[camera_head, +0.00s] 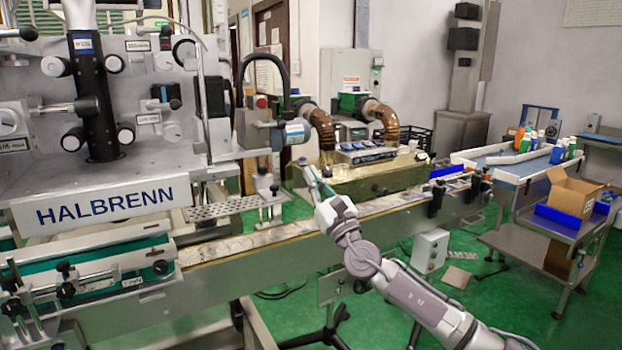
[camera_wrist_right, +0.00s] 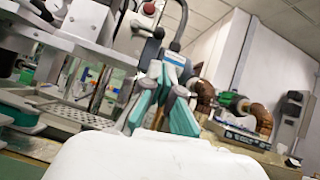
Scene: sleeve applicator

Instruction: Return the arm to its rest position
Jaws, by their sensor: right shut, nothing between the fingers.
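My right arm comes in from the lower right of the head view and reaches up and left. Its right gripper (camera_head: 314,178) is over the conveyor, near the middle of the head view. In the right wrist view the gripper (camera_wrist_right: 163,112) shows teal finger pads with grey links. The fingers are shut and hold nothing. My left gripper is in neither view.
The grey HALBRENN machine (camera_head: 110,206) fills the left side. The conveyor (camera_head: 262,240) runs below my right gripper. A grey post with a red knob (camera_head: 262,102) stands close behind it. A cardboard box (camera_head: 574,192) stands at the right. Green floor (camera_head: 400,320) lies in front.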

